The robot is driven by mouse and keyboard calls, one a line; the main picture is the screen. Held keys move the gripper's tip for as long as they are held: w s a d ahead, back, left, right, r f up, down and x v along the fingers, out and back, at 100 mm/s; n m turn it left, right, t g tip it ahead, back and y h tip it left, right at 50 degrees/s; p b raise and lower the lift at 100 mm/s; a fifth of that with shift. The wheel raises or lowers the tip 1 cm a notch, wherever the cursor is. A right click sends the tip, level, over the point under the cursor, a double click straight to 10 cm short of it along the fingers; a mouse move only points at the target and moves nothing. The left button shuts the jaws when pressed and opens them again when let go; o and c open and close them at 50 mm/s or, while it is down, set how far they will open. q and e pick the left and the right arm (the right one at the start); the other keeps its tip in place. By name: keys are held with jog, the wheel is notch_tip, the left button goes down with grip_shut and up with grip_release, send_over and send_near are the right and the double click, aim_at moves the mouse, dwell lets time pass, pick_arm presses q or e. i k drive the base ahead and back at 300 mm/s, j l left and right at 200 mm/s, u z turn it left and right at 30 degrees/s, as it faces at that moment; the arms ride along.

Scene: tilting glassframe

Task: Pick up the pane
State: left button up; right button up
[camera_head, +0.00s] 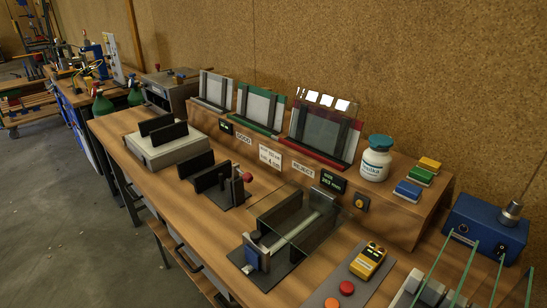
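Neither of my grippers shows in the head view. Several panes are in view, and I cannot tell which one the task means. Clear panes with green edges (466,268) stand upright in a grey slotted rack (428,290) at the bottom right, cut off by the picture's edge. A clear, faintly outlined pane (318,243) appears to lie over the black fixture (283,214) at front centre; its exact outline is hard to see. Greyish panes stand in the white (214,90), green (258,106) and red (318,130) holders on the raised shelf.
A grey box with black uprights (167,146) and a black slotted stand with a red knob (220,186) stand on the bench. A white bottle (375,161), a yellow device (367,261) and a blue box (484,228) are at the right. Open floor lies left.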

aim_at(305, 219)
jog(key=j+z, duration=0.3)
jog(key=j, duration=0.3)
jog(key=j+z, duration=0.35)
jog(key=j, duration=0.3)
jog(key=k+j+z, duration=0.15)
jog(key=j+z, duration=0.15)
jog(key=j, duration=0.25)
